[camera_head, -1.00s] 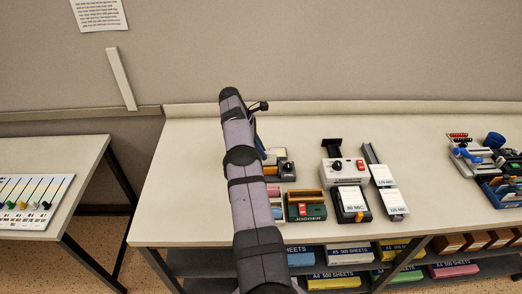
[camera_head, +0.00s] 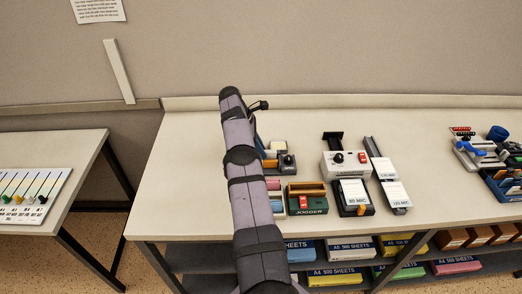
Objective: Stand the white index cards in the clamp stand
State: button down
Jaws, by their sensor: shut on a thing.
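My arm rises through the middle of the view. My gripper is out of sight behind the arm's own links, so its fingers and anything in them cannot be seen. I cannot make out the white index cards for certain. A small cream-white block (camera_head: 279,146) sits at the back of a group of devices, just right of the arm. I cannot tell which item is the clamp stand. A dark upright bracket (camera_head: 333,138) stands behind a white box with a black knob and a red switch (camera_head: 346,162). The arm hides part of the worktop.
A green jogger (camera_head: 307,198), an "80 MIC" unit (camera_head: 354,195) and a long "125 MIC" unit (camera_head: 391,190) stand near the front edge. Blue trays (camera_head: 502,190) are at far right. The worktop's left part (camera_head: 185,170) is clear. A gap separates the left table (camera_head: 60,150).

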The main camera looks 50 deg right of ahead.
jog(key=shift+s+a+f, duration=0.1)
jog(key=shift+s+f, duration=0.05)
jog(key=shift+f, duration=0.15)
jog(key=c, duration=1.8)
grip_release()
jog(key=shift+o, duration=0.7)
jog(key=shift+s+a, duration=0.1)
jog(key=shift+r, duration=0.2)
jog(key=shift+w+d+r+p, duration=0.3)
jog(key=shift+r+p, duration=0.35)
jog(key=shift+p, duration=0.05)
notch_tip(320, 180, up, 2)
jog(key=shift+s+a+r+p, duration=0.1)
jog(key=shift+r+p, duration=0.05)
jog(key=shift+p, duration=0.6)
jog(key=shift+r+p, duration=0.8)
jog(key=shift+r, duration=0.05)
jog(key=shift+r+p, duration=1.65)
jog(key=shift+r, duration=0.15)
